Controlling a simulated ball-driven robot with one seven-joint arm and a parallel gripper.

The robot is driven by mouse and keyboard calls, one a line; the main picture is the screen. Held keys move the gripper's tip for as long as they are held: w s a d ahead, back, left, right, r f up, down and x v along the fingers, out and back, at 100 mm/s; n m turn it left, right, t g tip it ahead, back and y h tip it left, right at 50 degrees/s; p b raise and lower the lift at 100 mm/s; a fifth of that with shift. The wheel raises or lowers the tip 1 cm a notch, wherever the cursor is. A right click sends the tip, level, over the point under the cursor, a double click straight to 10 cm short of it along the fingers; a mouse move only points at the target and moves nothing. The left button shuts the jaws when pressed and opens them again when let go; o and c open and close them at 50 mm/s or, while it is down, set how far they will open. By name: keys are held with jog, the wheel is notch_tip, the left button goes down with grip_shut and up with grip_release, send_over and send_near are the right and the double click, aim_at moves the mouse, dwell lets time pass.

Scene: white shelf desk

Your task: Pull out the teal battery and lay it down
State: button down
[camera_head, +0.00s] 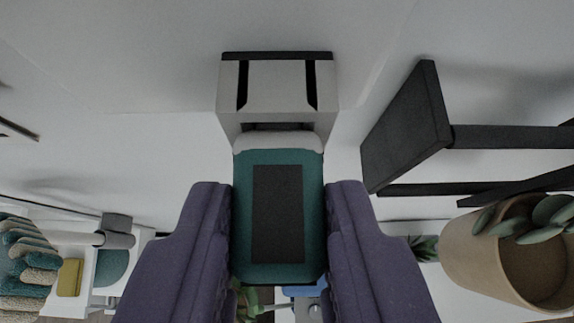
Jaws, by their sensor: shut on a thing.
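The teal battery (239,210) has a dark panel on its face and a pale band at its far end. My gripper (278,232) has purple fingers on both sides of it and is shut on it. A light grey dock (278,88) with two black slots and a dark top edge stands just beyond the battery. The battery's pale end is right at the dock's near face. I cannot tell whether part of it is still inside the dock.
A black stand (408,128) is to the right of the dock. A tan pot (500,262) with a plant is at the lower right. A striped knitted thing (24,262) is at the lower left. The white surface left of the dock is clear.

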jog(key=shift+s, duration=0.2)
jog(key=shift+s+b, duration=0.75)
jog(key=shift+s, duration=0.55)
jog(key=shift+s+r, duration=0.15)
jog(key=v, duration=0.4)
jog(key=shift+s+f, duration=0.3)
jog(key=shift+f, duration=0.05)
